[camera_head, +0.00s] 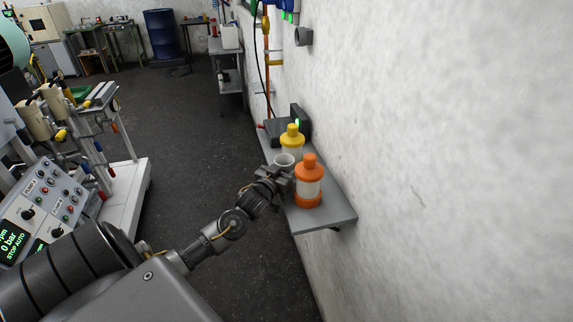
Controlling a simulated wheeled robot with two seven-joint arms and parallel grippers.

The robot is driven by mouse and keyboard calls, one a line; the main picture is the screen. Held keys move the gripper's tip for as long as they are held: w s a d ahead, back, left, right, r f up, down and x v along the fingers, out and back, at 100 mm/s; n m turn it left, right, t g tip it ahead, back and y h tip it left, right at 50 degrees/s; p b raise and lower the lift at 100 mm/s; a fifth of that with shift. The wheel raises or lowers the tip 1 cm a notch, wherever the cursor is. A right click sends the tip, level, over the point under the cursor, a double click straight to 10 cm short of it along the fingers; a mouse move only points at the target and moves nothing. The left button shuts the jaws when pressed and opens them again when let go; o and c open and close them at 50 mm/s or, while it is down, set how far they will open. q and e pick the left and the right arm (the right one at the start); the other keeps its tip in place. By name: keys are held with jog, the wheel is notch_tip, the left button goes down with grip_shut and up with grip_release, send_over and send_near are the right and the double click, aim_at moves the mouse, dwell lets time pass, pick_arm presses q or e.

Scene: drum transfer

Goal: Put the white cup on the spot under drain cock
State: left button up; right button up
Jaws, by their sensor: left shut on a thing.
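The white cup (284,161) is upright at the left edge of a grey wall shelf, beside the bottles. My left gripper (281,176) reaches it from the near left and is shut on it. The gripper's fingers and wrist hide the cup's lower part, so I cannot tell whether it touches the shelf. My right gripper is not in view. I cannot make out a drain cock or the spot under it.
An orange-capped bottle (308,187) stands close right of the gripper, and a yellow-capped bottle (292,141) just behind the cup. The grey shelf (334,211) is fixed to the white wall. A cart (135,190) with equipment stands left, with clear floor between.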

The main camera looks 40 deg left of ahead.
aim_at(284, 171)
pick_arm(q)
jog(key=shift+f, duration=0.1)
jog(key=o, duration=0.9)
jog(key=shift+o, duration=0.2)
jog(key=shift+s, duration=0.25)
jog(key=s+d+b, duration=0.2)
jog(key=s, duration=0.8)
jog(key=shift+o, duration=0.4)
jog(key=shift+s, duration=0.65)
jog(key=shift+o, duration=0.5)
jog(key=r, duration=0.1)
jog(key=w+r, duration=0.1)
jog(key=r, duration=0.1)
jog(key=shift+w+r, duration=0.3)
jog(key=shift+r, duration=0.05)
jog(key=shift+w+a+p, duration=0.15)
jog(key=shift+w, duration=0.8)
jog(key=shift+w+a+p, duration=0.1)
jog(key=shift+w+a, duration=0.1)
jog(key=shift+w, duration=0.7)
jog(key=shift+w+a+p, duration=0.15)
jog(key=shift+w, duration=0.8)
